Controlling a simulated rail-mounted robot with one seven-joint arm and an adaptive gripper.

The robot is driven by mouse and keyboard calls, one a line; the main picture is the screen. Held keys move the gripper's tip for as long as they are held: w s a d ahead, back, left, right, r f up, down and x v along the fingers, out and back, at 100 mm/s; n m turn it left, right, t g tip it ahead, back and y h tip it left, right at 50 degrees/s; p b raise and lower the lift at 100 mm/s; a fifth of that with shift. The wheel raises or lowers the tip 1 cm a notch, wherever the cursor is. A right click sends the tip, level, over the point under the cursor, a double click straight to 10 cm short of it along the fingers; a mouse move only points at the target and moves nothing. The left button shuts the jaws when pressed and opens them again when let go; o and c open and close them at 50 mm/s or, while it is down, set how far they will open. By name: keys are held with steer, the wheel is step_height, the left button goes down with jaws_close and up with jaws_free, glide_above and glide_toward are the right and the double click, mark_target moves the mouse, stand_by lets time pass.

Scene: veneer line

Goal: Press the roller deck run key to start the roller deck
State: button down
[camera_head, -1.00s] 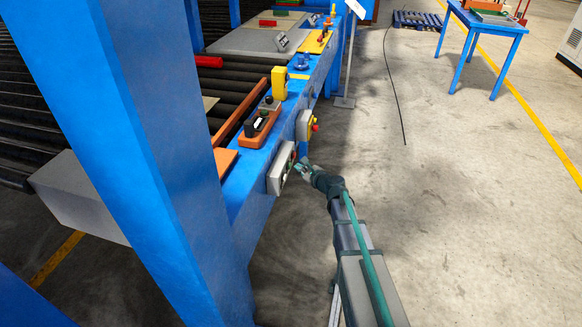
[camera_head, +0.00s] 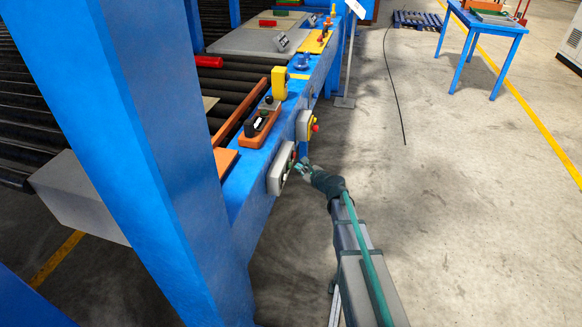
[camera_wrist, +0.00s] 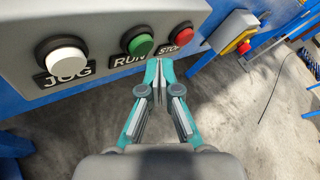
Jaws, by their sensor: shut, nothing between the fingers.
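The grey key box (camera_head: 281,169) is fixed to the outer side of the blue deck frame in the head view. In the wrist view its face (camera_wrist: 100,18) carries three round buttons: a white JOG button (camera_wrist: 67,61), a green RUN key (camera_wrist: 140,45) and a red STOP button (camera_wrist: 180,35). My gripper (camera_wrist: 158,62) is shut and empty. In the wrist view its fingertips appear just below and between the RUN and STOP buttons; whether they touch the box I cannot tell. In the head view my gripper (camera_head: 302,166) is close to the box's front.
A second grey and yellow box with a red button (camera_head: 315,127) is farther along the frame, also in the wrist view (camera_wrist: 244,48). An orange plane-like tool (camera_head: 260,128) and a yellow block (camera_head: 280,82) lie on the blue rail.

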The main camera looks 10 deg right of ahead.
steer(key=shift+a, duration=0.15)
steer(key=shift+w+a, duration=0.15)
steer(key=shift+a, duration=0.1)
